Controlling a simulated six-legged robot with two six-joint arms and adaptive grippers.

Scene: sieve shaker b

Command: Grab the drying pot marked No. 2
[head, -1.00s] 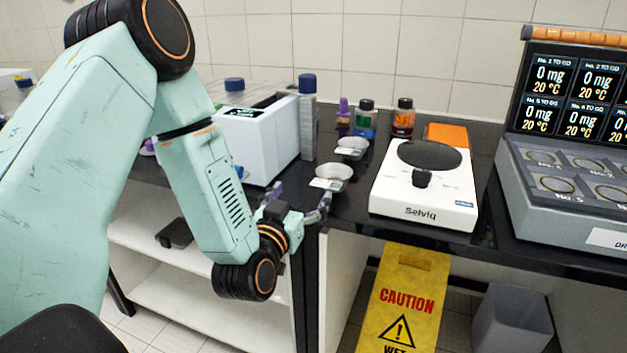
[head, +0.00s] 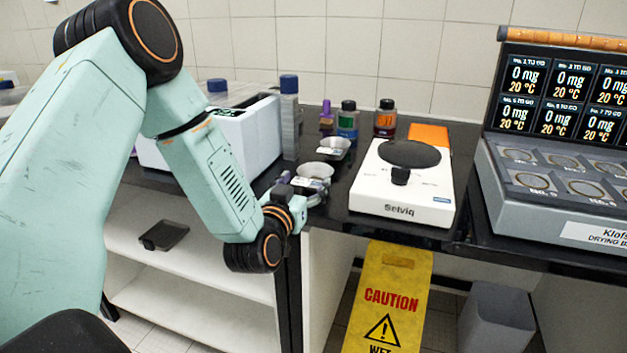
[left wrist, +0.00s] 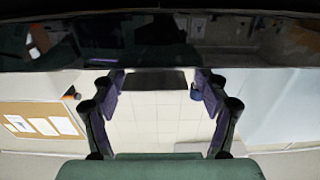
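Two small metal drying pots with white labels stand on the black bench top in the head view. The near pot (head: 315,171) is beside my left gripper, and the far pot (head: 335,143) is behind it. Their label numbers are too small to read, so I cannot tell which is No. 2. My left gripper (head: 301,186) is at the bench's front edge, just in front of the near pot and partly overlapping it. In the left wrist view its purple-padded fingers (left wrist: 160,82) are spread apart with nothing between them. My right gripper is not in view.
A white Selviq balance (head: 405,195) stands right of the pots. A drying unit (head: 560,205) with screens is farther right. Several bottles (head: 347,122) stand behind. A white device (head: 250,140) is behind my left arm.

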